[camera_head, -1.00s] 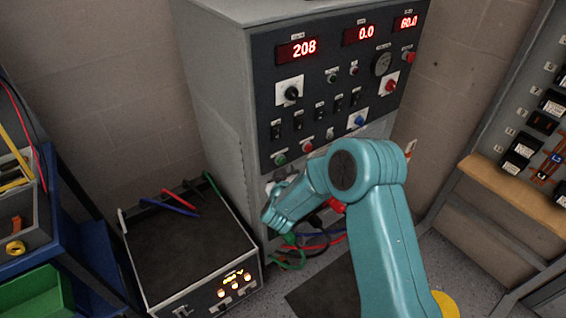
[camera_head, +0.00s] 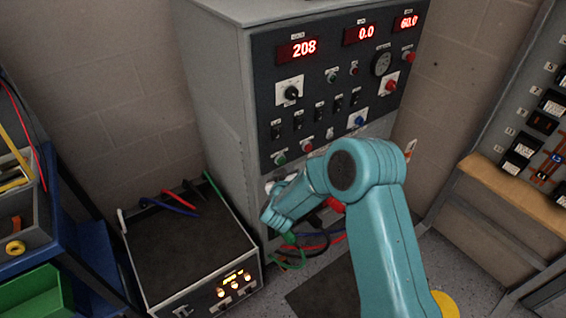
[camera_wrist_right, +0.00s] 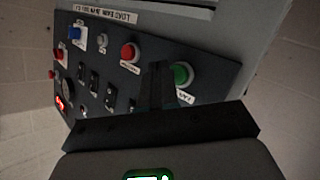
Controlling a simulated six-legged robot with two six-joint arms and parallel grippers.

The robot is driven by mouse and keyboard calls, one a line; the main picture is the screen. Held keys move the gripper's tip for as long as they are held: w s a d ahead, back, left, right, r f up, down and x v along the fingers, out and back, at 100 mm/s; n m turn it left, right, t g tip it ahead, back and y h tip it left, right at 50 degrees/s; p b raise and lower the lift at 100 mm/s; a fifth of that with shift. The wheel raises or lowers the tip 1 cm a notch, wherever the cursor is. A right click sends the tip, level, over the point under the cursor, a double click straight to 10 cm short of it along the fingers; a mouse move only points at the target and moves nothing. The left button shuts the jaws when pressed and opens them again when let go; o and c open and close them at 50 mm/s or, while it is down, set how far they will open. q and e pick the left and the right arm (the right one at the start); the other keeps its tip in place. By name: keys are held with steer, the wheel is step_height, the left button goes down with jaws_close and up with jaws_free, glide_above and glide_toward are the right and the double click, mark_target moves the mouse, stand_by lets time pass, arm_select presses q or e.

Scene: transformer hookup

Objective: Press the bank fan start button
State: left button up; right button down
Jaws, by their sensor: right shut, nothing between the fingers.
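The load bank's dark control panel (camera_head: 262,80) faces me in the head view. A green button (camera_head: 280,159) sits at its lower left corner, with a red button (camera_head: 308,147) beside it. In the wrist view the green button (camera_wrist_right: 182,74) has a small white label, too blurred to read surely, and the red button (camera_wrist_right: 129,51) is to its left. My right gripper (camera_wrist_right: 158,78) is shut and empty, its dark fingers in front of the panel between these buttons. I cannot tell whether they touch it. In the head view my forearm hides most of this gripper. My left gripper is not in view.
A black-topped box (camera_head: 185,245) with lit indicators stands at the lower left of the cabinet. Colored cables (camera_head: 325,243) hang below the panel. A blue cart (camera_head: 95,265) is at the left, and a wooden-edged rack (camera_head: 515,205) at the right.

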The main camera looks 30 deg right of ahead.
steer(key=shift+w, duration=0.35)
steer(key=shift+w+a, duration=0.1)
steer(key=shift+w, duration=0.3)
stand_by(0.5)
steer(key=shift+s, duration=0.85)
steer(key=s+b, duration=0.1)
steer(key=s, duration=0.5)
steer(key=shift+d, duration=0.35)
stand_by(0.4)
